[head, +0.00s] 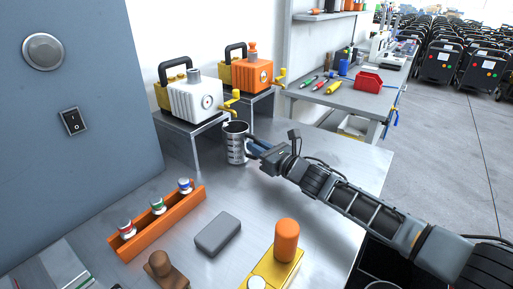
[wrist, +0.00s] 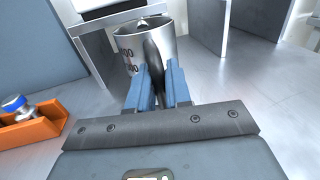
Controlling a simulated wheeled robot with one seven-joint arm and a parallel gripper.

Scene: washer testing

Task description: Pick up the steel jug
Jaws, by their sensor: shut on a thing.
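The steel jug (head: 236,143) is a shiny cylinder with dark measuring marks. It stands upright at the back of the steel table, beside the stands that carry the pumps. In the wrist view the jug (wrist: 126,48) is straight ahead, with its dark handle (wrist: 154,62) toward me. My gripper (head: 256,146) reaches in from the right at the jug's handle side. In the wrist view my gripper's blue fingers (wrist: 158,82) are shut on the handle, one on each side. Whether the jug's base touches the table is hard to tell.
A white pump (head: 196,99) and an orange pump (head: 252,72) stand on metal stands behind the jug. An orange rack (head: 160,222) with several small capped items, a grey block (head: 218,234) and an orange-topped tool (head: 286,240) lie in front. The table right of the jug is clear.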

